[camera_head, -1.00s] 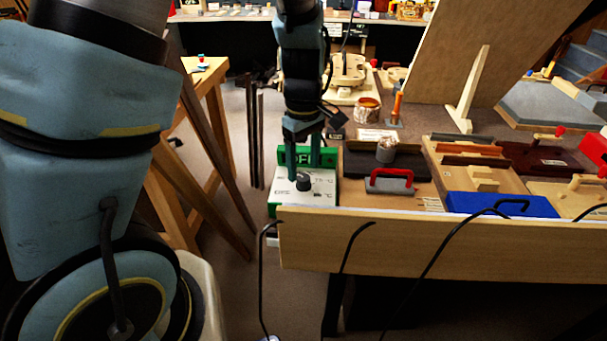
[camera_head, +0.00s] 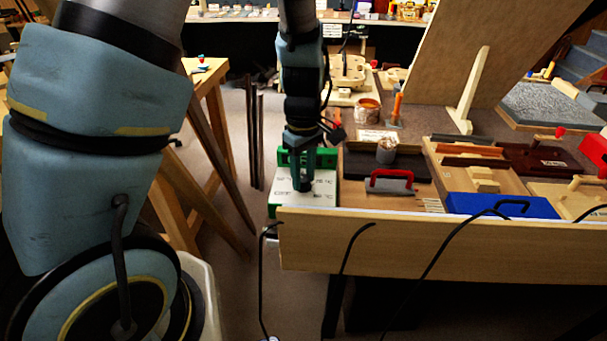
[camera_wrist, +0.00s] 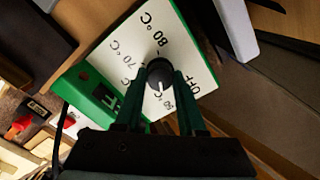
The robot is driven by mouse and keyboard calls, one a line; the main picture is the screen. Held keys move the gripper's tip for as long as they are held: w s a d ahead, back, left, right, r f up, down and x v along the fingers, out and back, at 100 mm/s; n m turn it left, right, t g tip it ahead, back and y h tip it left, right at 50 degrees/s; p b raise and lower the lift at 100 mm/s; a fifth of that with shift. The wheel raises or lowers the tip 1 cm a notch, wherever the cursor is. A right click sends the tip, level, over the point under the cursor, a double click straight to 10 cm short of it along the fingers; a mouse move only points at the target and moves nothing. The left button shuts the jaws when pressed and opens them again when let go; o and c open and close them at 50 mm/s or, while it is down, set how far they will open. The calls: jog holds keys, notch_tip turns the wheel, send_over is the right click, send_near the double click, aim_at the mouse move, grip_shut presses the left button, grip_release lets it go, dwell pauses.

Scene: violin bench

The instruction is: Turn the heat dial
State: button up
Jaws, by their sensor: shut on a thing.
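The heat dial is a dark round knob (camera_wrist: 158,76) with a white pointer line, on a white panel (camera_wrist: 186,40) marked OFF, 70 °C, 80 °C and another temperature partly hidden by a finger. The pointer aims toward the gripper side of the panel, near the partly hidden mark. The panel belongs to a white and green box (camera_head: 286,202) at the bench's left front corner. My gripper (camera_wrist: 160,82) is shut on the dial, one green finger on each side of it. In the head view my gripper (camera_head: 303,184) points down over the box and mostly hides the dial.
A red-handled tool (camera_head: 391,181) lies right of the box, with a metal cup (camera_head: 386,151) behind it. A blue box (camera_head: 502,205) stands farther right. A wooden board (camera_head: 430,240) runs along the bench front. Cables hang over it.

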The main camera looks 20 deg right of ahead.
grip_shut()
jog(key=shift+m, duration=0.3)
jog(key=m, duration=0.5)
jog(key=m+p, duration=0.1)
jog(key=m, duration=0.5)
dwell(0.6)
jog(key=o, duration=0.7)
grip_release()
jog(key=shift+o, duration=0.2)
jog(key=shift+r, duration=0.1)
